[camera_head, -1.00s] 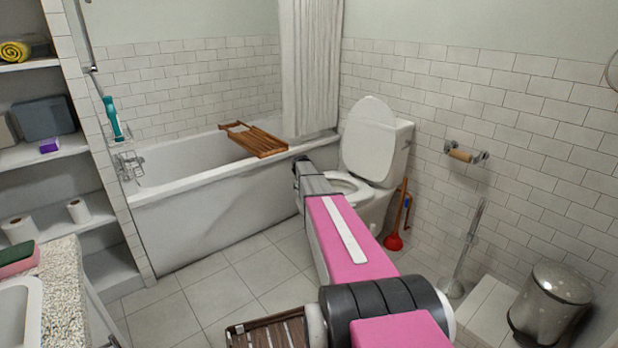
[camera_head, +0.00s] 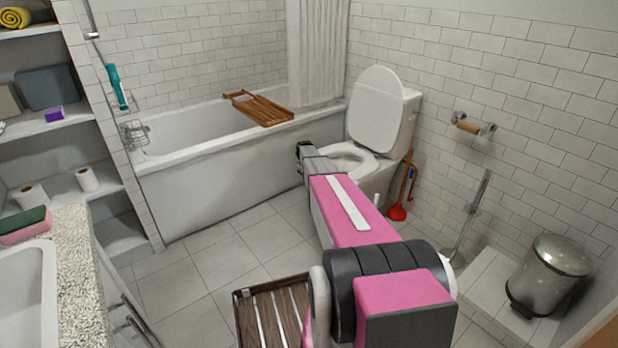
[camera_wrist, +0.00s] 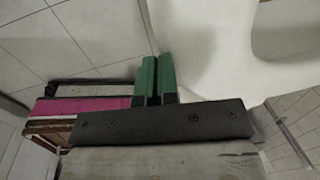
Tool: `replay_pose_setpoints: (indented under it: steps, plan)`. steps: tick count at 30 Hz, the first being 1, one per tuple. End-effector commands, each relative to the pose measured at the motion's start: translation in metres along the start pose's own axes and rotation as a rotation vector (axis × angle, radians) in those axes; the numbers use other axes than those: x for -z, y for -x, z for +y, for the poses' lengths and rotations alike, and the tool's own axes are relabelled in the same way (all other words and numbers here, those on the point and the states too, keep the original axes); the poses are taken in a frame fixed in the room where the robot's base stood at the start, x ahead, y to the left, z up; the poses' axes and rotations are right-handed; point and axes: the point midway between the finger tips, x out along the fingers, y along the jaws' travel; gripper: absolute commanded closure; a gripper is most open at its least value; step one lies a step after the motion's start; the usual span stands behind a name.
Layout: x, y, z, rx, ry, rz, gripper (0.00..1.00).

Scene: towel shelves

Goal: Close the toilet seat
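The toilet has its white lid (camera_head: 380,108) up, leaning back against the cistern (camera_head: 409,118). The pale seat and bowl (camera_head: 372,165) lie open below it. My gripper (camera_head: 303,152) is just left of the bowl in the head view, beside the bathtub, and is small there. In the wrist view its two green fingers (camera_wrist: 157,76) lie side by side, shut with nothing visible between them. A white toilet surface (camera_wrist: 215,50) fills the area right of the fingers. Contact with it cannot be told.
The bathtub (camera_head: 225,180) with a wooden tray (camera_head: 260,108) stands left of the toilet. A red plunger (camera_head: 398,211), a brush stand (camera_head: 470,215) and a metal bin (camera_head: 550,275) are to the right. Tiled floor (camera_head: 210,255) is clear at left.

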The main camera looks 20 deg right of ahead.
Motion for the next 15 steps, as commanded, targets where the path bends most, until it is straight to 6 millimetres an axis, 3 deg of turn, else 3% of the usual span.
replay_pose_setpoints:
  steps: [1,5,10,15]
  plan:
    - [-0.001,-0.016,0.001,-0.011,0.0,0.014,1.0]
    - [-0.002,-0.012,0.0,-0.011,-0.001,0.012,1.0]
    - [-0.001,0.011,0.001,-0.009,0.0,0.01,1.0]
    - [0.001,0.049,0.002,-0.004,0.0,0.004,1.0]
